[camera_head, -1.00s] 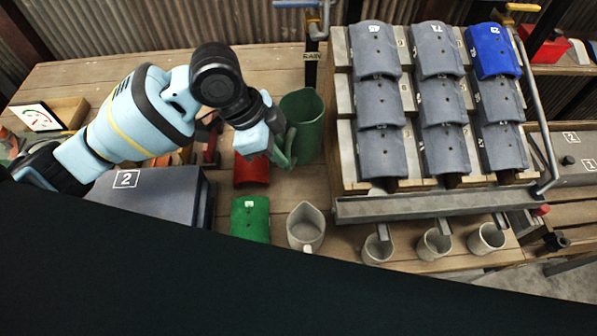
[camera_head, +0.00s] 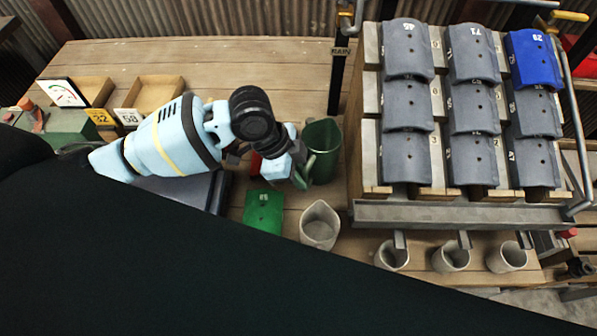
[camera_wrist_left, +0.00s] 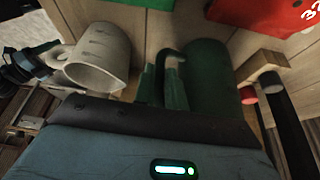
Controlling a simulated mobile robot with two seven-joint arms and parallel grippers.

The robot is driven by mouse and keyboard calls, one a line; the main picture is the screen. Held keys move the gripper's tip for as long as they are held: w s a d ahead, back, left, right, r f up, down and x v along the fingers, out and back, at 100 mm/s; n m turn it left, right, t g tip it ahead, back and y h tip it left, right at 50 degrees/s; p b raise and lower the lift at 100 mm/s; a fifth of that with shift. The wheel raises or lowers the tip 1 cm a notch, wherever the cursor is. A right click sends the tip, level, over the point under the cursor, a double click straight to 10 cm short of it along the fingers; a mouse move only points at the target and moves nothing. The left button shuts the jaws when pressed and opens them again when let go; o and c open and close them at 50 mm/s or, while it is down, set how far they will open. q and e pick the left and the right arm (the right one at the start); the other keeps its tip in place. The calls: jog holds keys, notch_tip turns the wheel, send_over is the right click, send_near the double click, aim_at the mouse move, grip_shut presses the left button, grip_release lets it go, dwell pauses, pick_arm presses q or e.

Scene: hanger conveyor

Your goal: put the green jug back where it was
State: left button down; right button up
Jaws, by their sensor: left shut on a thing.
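The green jug (camera_head: 325,150) is near the left side of the tile rack, with its open mouth showing in the head view. My left gripper (camera_head: 301,172) is on the jug's left side, shut on its handle. In the left wrist view the jug's dark green body (camera_wrist_left: 208,75) stands right of centre, with the handle (camera_wrist_left: 174,82) beside it. The fingertips are largely hidden there. I cannot tell whether the jug's base touches the bench. My right gripper is not in view.
A pale grey jug (camera_head: 320,225) stands in front of the green jug. A green tile (camera_head: 264,210) lies to its left. The tile rack (camera_head: 362,160) with grey tiles and one blue tile stands right. Several grey cups (camera_head: 451,256) sit below its trough.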

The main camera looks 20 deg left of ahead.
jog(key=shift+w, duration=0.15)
pick_arm(q)
jog(key=c, duration=1.5)
grip_release()
jog(key=shift+f, duration=0.1)
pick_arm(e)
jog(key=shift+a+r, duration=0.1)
pick_arm(q)
jog(key=shift+o, duration=0.2)
jog(key=p+v, duration=0.1)
jog(key=v, duration=1.1)
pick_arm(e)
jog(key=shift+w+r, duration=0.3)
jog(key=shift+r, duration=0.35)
